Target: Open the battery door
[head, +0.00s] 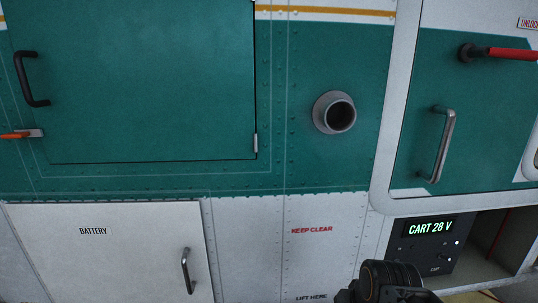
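The battery door (110,255) is a white panel at the lower left of the head view, marked BATTERY. It looks shut, flush with the white skin around it. Its dark curved handle (186,270) stands upright near the door's right edge. The lower part of the door is cut off by the picture's bottom edge. A black ribbed round part, which looks like part of my arm, shows at the bottom right of centre, well to the right of the handle and apart from it. My gripper's fingers do not show.
Above is a green door (140,80) with a black handle (30,79) and an orange-tipped latch (22,134). A round pipe (335,112) sticks out. At right are a cabin door with a grey handle (443,145), a red-gripped lever (500,53), and a CART 28 V box (425,250).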

